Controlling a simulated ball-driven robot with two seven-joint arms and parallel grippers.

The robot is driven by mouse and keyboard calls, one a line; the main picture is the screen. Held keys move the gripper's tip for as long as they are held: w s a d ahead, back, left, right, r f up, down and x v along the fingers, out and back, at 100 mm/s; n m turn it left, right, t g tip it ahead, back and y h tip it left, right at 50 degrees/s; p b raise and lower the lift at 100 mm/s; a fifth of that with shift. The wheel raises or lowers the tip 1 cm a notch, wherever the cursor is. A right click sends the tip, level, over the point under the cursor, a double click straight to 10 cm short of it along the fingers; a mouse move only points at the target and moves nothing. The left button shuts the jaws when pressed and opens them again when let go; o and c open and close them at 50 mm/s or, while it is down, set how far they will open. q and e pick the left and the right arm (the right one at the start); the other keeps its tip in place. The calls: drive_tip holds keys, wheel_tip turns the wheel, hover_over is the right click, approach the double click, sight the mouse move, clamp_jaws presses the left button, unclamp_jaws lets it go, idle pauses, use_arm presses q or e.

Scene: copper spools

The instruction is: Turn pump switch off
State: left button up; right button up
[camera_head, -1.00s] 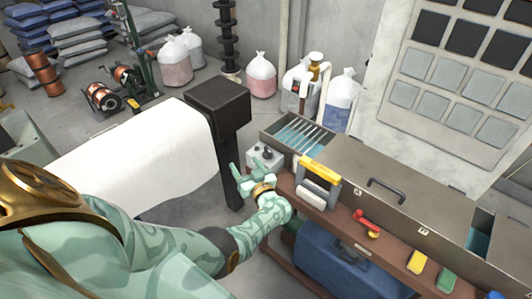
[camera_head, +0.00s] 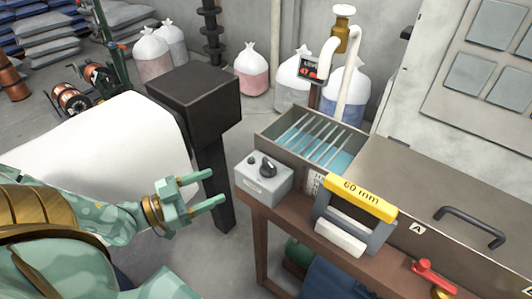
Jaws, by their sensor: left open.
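A small grey box (camera_head: 264,182) with a black rotary knob (camera_head: 268,167) and a smaller dark button on top sits on the corner of the brown bench. I cannot read its front label. My left gripper (camera_head: 216,187) is open and empty, to the left of the box and apart from it. Its two pale green fingers point right, toward the box. A small dark panel with red parts (camera_head: 311,69) is by the white pipes behind the bench. My right gripper is out of view.
A slotted tray with blue liquid (camera_head: 299,141) stands behind the box. A yellow-topped "60 mm" frame (camera_head: 360,198) stands to its right on the brown bench (camera_head: 260,213). A dark block on a post (camera_head: 194,98) rises behind my gripper. A red-handled valve (camera_head: 434,274) is at lower right.

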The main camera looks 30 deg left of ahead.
use_arm(q)
drive_tip(key=w+d+b, duration=0.1)
drive_tip(key=d+b, duration=0.1)
drive_tip(key=b, duration=0.4)
approach(266, 165)
drive_tip(key=w, duration=0.3)
drive_tip(key=shift+n, duration=0.3)
drive_tip(key=x, duration=0.3)
drive_tip(key=d+b+x, duration=0.1)
drive_tip(key=x, duration=0.2)
drive_tip(key=shift+w+d, duration=0.1)
drive_tip(key=shift+w, duration=0.05)
drive_tip(key=shift+w+d, duration=0.3)
drive_tip(key=shift+w, duration=0.15)
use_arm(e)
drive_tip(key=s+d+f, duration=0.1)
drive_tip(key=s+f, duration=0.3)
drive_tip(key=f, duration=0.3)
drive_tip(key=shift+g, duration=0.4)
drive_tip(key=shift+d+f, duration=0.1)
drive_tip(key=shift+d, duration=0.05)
